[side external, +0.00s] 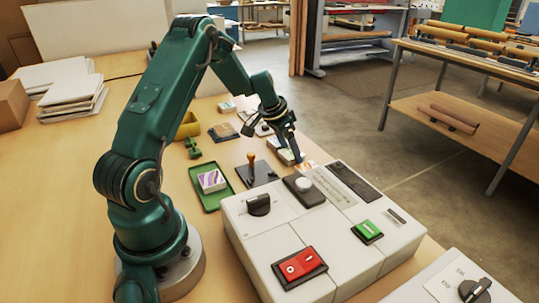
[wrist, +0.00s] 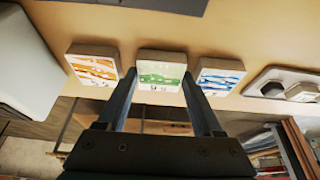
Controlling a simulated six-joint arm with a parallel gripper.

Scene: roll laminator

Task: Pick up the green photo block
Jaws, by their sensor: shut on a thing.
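The green photo block (wrist: 161,75) is a white block with a green picture on its face. In the wrist view it sits between the two fingers of my gripper (wrist: 163,100), which is shut on its sides. In the side view my gripper (side external: 292,153) points down at the block (side external: 286,157) beyond the white machine, partly covering it. I cannot tell whether the block is clear of the table. A block with an orange picture (wrist: 93,66) stands to its left in the wrist view, and one with a blue picture (wrist: 220,76) to its right.
The white machine (side external: 280,238) with knobs and red and green switches fills the front right. A green tray (side external: 213,205) holds a purple-marked block (side external: 211,181). An orange-knobbed lever (side external: 252,160) stands between the tray and my gripper. A yellow bin (side external: 188,126) is behind.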

